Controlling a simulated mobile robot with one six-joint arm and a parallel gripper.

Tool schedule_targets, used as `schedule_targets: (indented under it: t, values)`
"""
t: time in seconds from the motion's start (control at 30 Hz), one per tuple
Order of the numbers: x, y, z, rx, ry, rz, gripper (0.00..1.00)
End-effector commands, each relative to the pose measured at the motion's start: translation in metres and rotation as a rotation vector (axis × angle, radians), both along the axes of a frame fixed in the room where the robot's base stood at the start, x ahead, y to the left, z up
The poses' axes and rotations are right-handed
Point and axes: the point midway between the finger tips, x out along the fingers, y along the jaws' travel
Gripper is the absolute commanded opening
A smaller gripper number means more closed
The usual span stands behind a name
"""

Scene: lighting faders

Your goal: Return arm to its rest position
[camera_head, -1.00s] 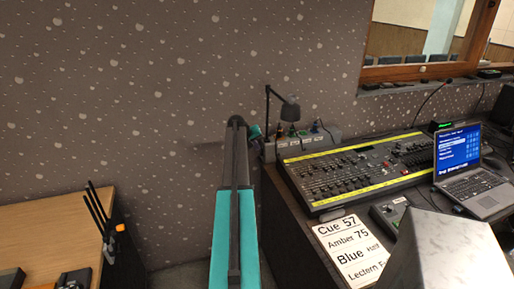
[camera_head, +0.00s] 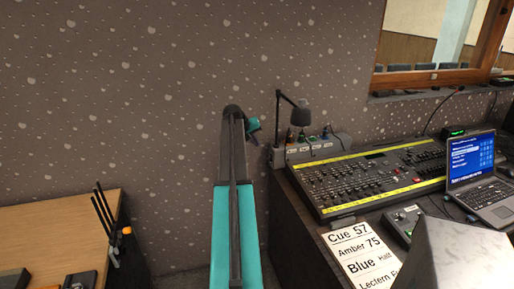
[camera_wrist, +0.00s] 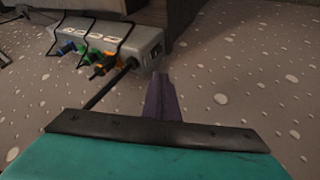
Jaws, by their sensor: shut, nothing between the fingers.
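My arm rises in the middle of the head view, with a teal lower link and a dark upper part. A small teal part of its far end shows just right of the tip, in front of the patterned wall. In the wrist view my gripper (camera_wrist: 160,80) has its purple fingers together, with nothing visible between them. The fingers point toward the patterned surface beside a grey power strip (camera_wrist: 148,45) and appear apart from it. In the head view the fingers are too small to make out.
The lighting console (camera_head: 375,180) stands on a dark desk to the right, with a lamp (camera_head: 300,115), a laptop (camera_head: 475,165) and a cue sheet (camera_head: 362,255). A wooden table (camera_head: 55,230) with a black antenna device (camera_head: 108,225) is at left. Patterned wall (camera_head: 150,90) fills the back.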

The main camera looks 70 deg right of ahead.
Motion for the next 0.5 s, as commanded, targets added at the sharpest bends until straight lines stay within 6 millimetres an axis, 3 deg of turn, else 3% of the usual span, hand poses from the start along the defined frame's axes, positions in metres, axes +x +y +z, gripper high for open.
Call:
schedule_targets:
  t: [0.5]
  values:
    - [-0.0005, 0.0031, 0.0056, 0.001, 0.000, 0.000, 0.00]
